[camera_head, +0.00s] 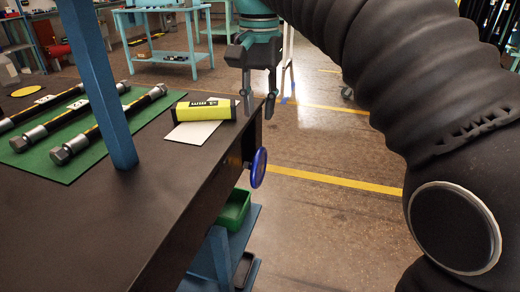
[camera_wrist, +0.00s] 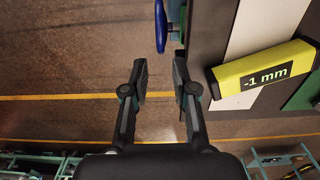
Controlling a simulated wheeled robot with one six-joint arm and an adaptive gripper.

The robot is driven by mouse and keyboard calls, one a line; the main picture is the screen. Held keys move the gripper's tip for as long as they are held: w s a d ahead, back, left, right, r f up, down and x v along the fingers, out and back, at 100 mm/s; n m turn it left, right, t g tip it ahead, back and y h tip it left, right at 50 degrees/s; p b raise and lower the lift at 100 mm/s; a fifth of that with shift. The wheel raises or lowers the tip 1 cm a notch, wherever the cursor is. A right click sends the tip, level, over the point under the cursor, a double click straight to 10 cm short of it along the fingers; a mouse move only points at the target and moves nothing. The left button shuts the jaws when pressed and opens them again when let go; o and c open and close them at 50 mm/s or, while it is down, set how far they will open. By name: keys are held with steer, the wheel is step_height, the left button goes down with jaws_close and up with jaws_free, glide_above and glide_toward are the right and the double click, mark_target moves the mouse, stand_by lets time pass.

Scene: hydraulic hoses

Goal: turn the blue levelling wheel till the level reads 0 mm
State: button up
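The blue levelling wheel (camera_head: 258,167) is on the side of the dark table, just below its edge. It also shows at the top of the wrist view (camera_wrist: 160,25), seen edge-on and partly cut off. The yellow and black level (camera_head: 201,110) lies on a pale plate on the tabletop; in the wrist view (camera_wrist: 228,80) its display reads -1 mm. My gripper (camera_head: 258,108) points down beside the table edge, above the wheel and apart from it. In the wrist view (camera_wrist: 160,75) its two fingers are spread with nothing between them.
Several black hoses with metal end fittings (camera_head: 81,138) lie on a green mat (camera_head: 150,107) on the table. A blue post (camera_head: 97,80) rises at the near side. A green bin (camera_head: 233,211) sits on a shelf below the wheel. The floor right of the table is clear.

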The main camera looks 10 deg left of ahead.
mark_target(259, 150)
step_height(259, 150, down, 11)
steer(key=b, duration=0.4)
steer(key=shift+r, duration=0.1)
steer(key=shift+f+b, duration=0.55)
steer(key=shift+b, duration=0.1)
jaws_close()
